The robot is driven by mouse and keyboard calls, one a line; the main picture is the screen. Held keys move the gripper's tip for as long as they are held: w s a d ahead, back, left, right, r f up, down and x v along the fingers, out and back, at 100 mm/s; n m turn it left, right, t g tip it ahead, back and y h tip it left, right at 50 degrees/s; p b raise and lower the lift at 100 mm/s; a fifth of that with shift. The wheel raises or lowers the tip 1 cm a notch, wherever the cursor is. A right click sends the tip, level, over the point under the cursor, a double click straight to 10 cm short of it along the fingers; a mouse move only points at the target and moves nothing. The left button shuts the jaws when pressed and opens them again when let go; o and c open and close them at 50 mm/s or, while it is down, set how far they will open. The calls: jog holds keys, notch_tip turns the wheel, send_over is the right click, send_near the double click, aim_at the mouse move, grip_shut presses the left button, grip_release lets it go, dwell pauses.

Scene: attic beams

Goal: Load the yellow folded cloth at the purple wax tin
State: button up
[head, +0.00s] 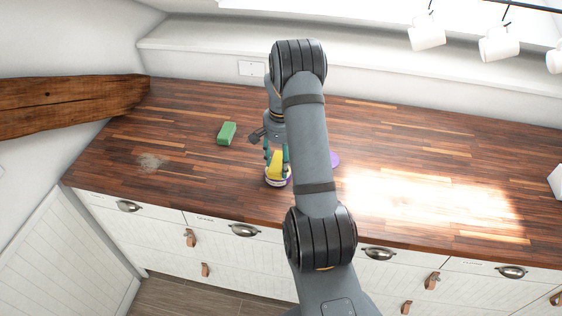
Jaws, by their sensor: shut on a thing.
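The yellow folded cloth (275,170) is held between the teal fingers of my gripper (277,160), which points down at the counter. The purple wax tin (277,184) is a small round tin with a purple rim, standing on the wooden counter right below the cloth. The cloth's lower end overlaps the tin in the picture. I cannot tell whether it touches the wax or hangs just above it. My arm hides part of the counter to the right of the tin.
A flat purple disc (335,159), partly behind my arm, lies right of the tin. A green block (226,133) lies to the left. A pale dusty smudge (150,162) marks the counter (110,150) further left. Bright sunlight falls on the clear right side.

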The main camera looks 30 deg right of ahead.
aim_at(281, 163)
jog(key=shift+f+b, duration=0.55)
jog(key=shift+b, duration=0.05)
dwell(1.5)
jog(key=shift+r+p, duration=2.5)
jog(key=shift+r, duration=1.1)
jog(key=shift+a, duration=0.1)
